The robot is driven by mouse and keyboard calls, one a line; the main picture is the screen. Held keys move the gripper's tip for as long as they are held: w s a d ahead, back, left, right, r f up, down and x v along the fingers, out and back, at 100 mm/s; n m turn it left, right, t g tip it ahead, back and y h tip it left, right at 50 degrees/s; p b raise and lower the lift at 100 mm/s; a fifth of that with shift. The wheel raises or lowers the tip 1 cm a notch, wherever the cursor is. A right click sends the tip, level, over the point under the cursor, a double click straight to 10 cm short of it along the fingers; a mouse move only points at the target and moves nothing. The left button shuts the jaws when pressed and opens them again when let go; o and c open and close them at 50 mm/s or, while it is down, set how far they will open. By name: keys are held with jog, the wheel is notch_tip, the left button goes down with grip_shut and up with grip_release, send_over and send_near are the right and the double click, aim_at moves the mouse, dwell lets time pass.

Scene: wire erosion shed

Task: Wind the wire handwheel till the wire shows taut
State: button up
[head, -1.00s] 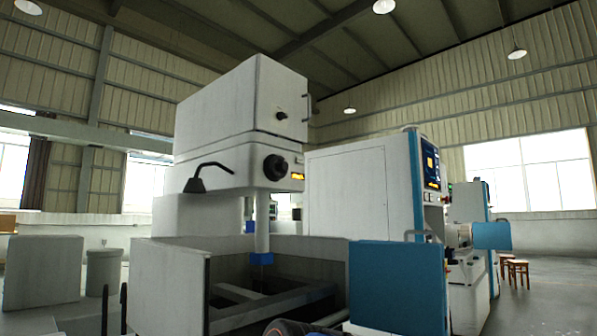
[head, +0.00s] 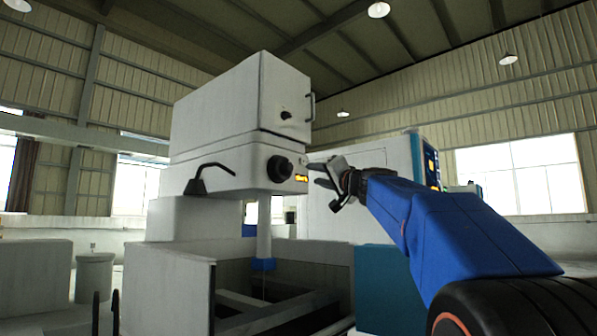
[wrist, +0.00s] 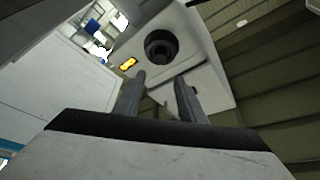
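The black round handwheel (head: 280,169) sits on the front of the white machine head. It also shows in the wrist view (wrist: 161,47), beyond my fingertips. A small lit amber display (head: 301,178) is just right of the handwheel; in the wrist view it is a yellow-orange patch (wrist: 128,63), its text too small to read. My gripper (head: 318,173) is in front of the machine, to the right of the handwheel and apart from it. In the wrist view its two fingers (wrist: 160,88) are spread with nothing between them.
A black bent lever (head: 205,178) sticks out left of the handwheel. A small knob (head: 286,115) and a handle (head: 311,106) are on the upper box. Below is the open work tank (head: 180,290) with the vertical column. A white cabinet (head: 360,200) stands behind my arm.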

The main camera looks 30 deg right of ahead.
aim_at(289, 168)
jog(key=x, duration=1.7)
jog(key=shift+w, duration=0.15)
jog(key=shift+c, duration=0.6)
jog(key=c, duration=0.7)
